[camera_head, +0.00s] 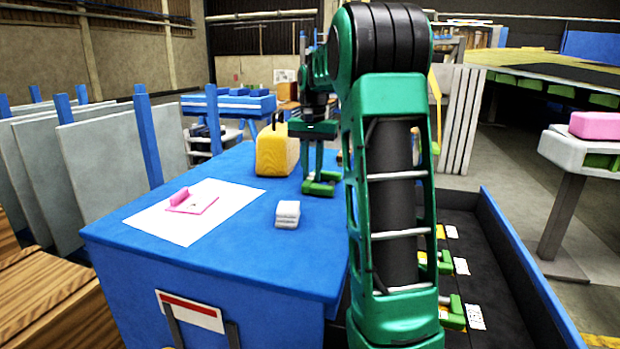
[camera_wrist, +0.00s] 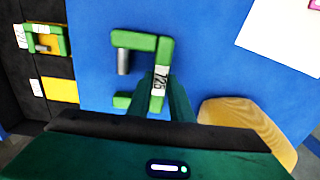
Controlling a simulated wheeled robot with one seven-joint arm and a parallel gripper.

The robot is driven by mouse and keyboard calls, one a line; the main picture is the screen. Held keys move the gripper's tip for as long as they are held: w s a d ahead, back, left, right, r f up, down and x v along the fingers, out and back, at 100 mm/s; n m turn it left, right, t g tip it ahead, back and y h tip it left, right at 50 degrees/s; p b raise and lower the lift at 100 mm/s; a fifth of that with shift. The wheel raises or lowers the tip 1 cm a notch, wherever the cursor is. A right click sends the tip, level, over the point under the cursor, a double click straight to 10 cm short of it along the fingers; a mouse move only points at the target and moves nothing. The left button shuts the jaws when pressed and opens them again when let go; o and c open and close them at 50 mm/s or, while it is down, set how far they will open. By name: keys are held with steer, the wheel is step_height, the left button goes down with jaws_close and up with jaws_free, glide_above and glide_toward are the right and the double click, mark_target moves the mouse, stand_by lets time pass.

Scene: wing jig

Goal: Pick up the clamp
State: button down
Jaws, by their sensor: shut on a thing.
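The clamp (camera_wrist: 140,42) is a green C-shaped piece with a grey metal screw and a white number label. It is at the blue table top, and I cannot tell whether it still touches it. It also shows in the head view (camera_head: 319,188), low at the tips of my gripper (camera_head: 315,168). In the wrist view my gripper (camera_wrist: 161,82) has its dark green fingers on either side of the clamp's labelled bar and is shut on it. The fingers hide part of the clamp's lower arm.
A yellow block-like object (camera_head: 275,152) stands close left of my gripper. A white sheet (camera_head: 190,225) with a pink piece and a small white stack (camera_head: 288,214) lie nearer on the blue table (camera_head: 200,270). A dark tray (camera_head: 490,270) with more green clamps is at right.

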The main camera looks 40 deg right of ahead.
mark_target(312, 176)
step_height(312, 176, up, 4)
steer(key=shift+f, duration=0.25)
steer(key=s+a+r, duration=0.2)
steer(key=a+r, duration=0.5)
steer(key=a, duration=0.4)
steer(key=shift+s+a, duration=0.2)
steer(key=shift+s, duration=0.15)
